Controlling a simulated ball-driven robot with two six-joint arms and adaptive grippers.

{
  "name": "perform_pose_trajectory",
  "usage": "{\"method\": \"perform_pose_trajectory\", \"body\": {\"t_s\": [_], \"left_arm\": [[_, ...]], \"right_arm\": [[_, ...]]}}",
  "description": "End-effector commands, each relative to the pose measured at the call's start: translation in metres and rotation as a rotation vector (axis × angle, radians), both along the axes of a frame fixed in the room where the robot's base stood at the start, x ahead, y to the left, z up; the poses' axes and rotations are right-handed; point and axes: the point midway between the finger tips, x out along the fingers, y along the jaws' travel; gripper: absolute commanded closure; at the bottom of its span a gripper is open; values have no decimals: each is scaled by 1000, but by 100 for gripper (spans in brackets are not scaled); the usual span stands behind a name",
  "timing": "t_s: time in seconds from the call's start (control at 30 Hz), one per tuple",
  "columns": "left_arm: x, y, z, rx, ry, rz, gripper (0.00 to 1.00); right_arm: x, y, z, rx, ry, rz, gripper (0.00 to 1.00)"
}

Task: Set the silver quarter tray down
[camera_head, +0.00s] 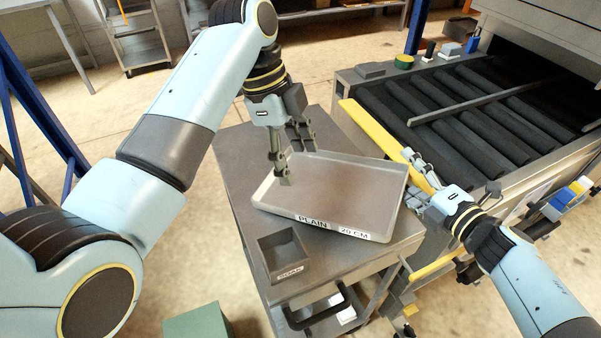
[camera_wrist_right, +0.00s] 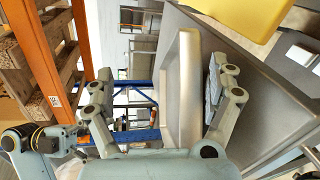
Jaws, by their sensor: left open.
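My left gripper (camera_head: 293,158) is open at the tray's far left side, one finger beside the left rim. My right gripper (camera_head: 411,172) is at the tray's right side. In the right wrist view its fingers (camera_wrist_right: 157,85) are spread, with the tray rim (camera_wrist_right: 187,80) beyond and between them, nearer the right finger.
A small dark bin labelled SOAK (camera_head: 285,255) stands in front of the tray on the cart. A roller conveyor (camera_head: 470,105) with a yellow rail (camera_head: 375,130) is at the right. A green box (camera_head: 198,322) is at the bottom left.

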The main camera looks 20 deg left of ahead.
Motion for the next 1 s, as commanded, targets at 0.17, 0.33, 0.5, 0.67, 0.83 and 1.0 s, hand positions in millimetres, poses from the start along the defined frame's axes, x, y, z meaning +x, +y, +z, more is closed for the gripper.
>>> {"method": "perform_pose_trajectory", "body": {"t_s": [0.17, 0.33, 0.5, 0.67, 0.83, 1.0], "left_arm": [[0, 0, 0, 0, 0, 0, 33], [0, 0, 0, 0, 0, 0, 33], [0, 0, 0, 0, 0, 0, 33], [0, 0, 0, 0, 0, 0, 33], [0, 0, 0, 0, 0, 0, 33], [0, 0, 0, 0, 0, 0, 33]], "right_arm": [[-26, -25, 5, -4, 1, 0, 12], [-47, -45, 11, -4, 1, 0, 12], [-57, -55, 15, -2, 1, 0, 12], [-60, -57, 16, -1, 2, 1, 12], [-59, -57, 16, -1, 2, 1, 12], [-59, -57, 16, -1, 2, 1, 12]]}}
